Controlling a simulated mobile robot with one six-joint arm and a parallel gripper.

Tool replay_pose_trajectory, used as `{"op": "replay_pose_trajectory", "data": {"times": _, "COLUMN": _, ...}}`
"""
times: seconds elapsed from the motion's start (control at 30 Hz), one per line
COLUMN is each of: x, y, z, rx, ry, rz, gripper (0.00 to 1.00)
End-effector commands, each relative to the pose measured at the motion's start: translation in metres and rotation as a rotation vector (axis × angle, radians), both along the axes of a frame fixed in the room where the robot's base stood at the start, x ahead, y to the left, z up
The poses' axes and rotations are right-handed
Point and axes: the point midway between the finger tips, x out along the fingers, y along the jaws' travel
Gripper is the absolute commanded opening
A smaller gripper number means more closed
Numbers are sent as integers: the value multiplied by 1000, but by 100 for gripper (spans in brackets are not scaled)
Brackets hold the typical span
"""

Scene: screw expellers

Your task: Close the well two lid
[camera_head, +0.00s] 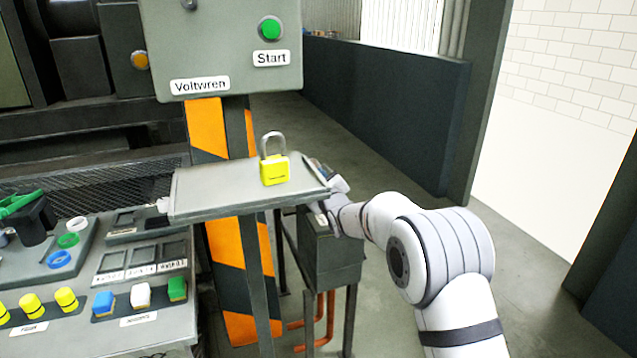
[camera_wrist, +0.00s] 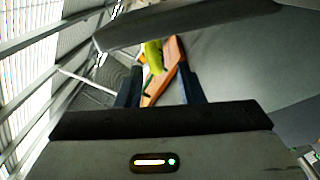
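A grey panel with a row of three dark square recesses (camera_head: 142,257) and small white labels below them lies on the console at left in the head view. The label text is too small to read, so I cannot tell which is well two or whether a lid there is open. My gripper (camera_head: 322,172) is at the right edge of the raised grey shelf, partly hidden by it, well to the right of the panel. In the wrist view my gripper (camera_wrist: 161,72) has its dark fingers apart, with yellow and orange shapes visible between them. I see nothing clearly held.
A yellow padlock (camera_head: 274,169) stands on the grey shelf (camera_head: 215,190). A control box (camera_head: 225,55) with a green Start button is above. A grey box on legs (camera_head: 330,255) stands below my gripper. Floor at right is clear.

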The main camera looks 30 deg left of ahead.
Motion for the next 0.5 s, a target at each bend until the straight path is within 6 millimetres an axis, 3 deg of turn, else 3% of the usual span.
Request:
{"op": "replay_pose_trajectory", "data": {"times": 0.2, "x": -16, "y": -16, "z": 1, "rx": 1, "ry": 0, "rz": 1, "gripper": 34}}
{"op": "replay_pose_trajectory", "data": {"times": 0.5, "x": -19, "y": -20, "z": 0, "rx": 1, "ry": -1, "rz": 1, "gripper": 34}}
